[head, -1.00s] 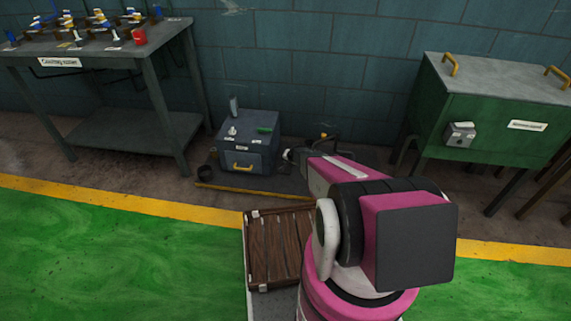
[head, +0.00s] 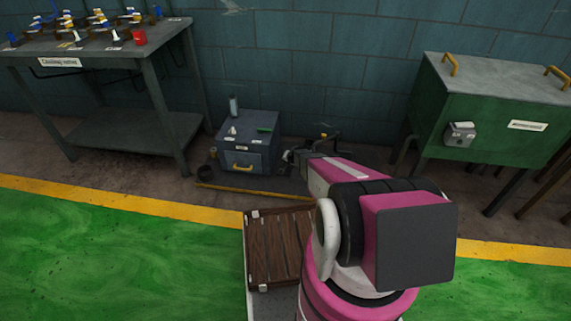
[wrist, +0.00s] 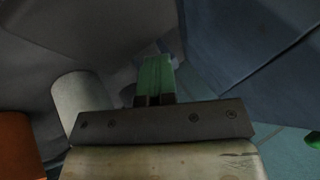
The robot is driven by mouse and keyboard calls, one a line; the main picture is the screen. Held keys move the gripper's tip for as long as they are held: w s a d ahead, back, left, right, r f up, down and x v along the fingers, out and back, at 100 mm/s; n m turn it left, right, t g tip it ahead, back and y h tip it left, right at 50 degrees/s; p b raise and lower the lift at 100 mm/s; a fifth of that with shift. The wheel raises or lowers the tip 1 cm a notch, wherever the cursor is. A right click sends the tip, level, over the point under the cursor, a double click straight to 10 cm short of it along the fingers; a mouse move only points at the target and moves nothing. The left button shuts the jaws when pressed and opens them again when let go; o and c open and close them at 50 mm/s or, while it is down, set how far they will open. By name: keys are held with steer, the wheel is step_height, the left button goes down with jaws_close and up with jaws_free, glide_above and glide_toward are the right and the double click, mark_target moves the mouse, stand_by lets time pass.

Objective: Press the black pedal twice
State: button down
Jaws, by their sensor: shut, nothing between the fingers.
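My gripper (wrist: 157,78) shows in the wrist view as two green fingertips held together, shut with nothing between them. In the head view my pink and white arm reaches away toward the wall, and its dark end (head: 291,157) is low, just right of a grey-blue cabinet (head: 246,146). I cannot surely pick out the black pedal in either view. Dark parts with a small yellow piece (head: 324,136) show behind my arm, but my arm hides much of that spot. In the wrist view a dark grey surface lies beyond the fingertips; whether they touch it I cannot tell.
A white cylinder (wrist: 82,105) and an orange part (wrist: 18,145) stand left in the wrist view; a blue face (wrist: 255,45) rises right. A yellow bar (head: 250,191) lies before the cabinet. A workbench (head: 100,55) stands left, a green chest (head: 500,105) right.

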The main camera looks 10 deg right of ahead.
steer(key=shift+s+a+f, duration=0.1)
steer(key=shift+s+f, duration=0.2)
steer(key=shift+f, duration=0.4)
steer(key=shift+s+a+f, duration=0.1)
steer(key=shift+s+f, duration=0.2)
steer(key=shift+f, duration=0.4)
stand_by(1.4)
steer(key=shift+w+r, duration=0.1)
steer(key=shift+w, duration=0.1)
steer(key=shift+w+d+r, duration=0.1)
steer(key=shift+w+r, duration=0.15)
steer(key=shift+r, duration=0.25)
steer(key=shift+w+d+r, duration=0.1)
steer(key=shift+w+r, duration=0.1)
steer(key=shift+r, duration=0.3)
steer(key=shift+w+d+r, duration=0.1)
steer(key=shift+w+r, duration=0.1)
steer(key=shift+r, duration=0.5)
steer(key=shift+w+d+r, duration=0.1)
steer(key=shift+w+r, duration=0.05)
steer(key=shift+r, duration=0.55)
steer(key=shift+w+r, duration=0.2)
steer(key=shift+r, duration=0.5)
steer(key=r, duration=0.2)
steer(key=w+r, duration=0.1)
steer(key=r, duration=0.2)
steer(key=shift+d, duration=0.15)
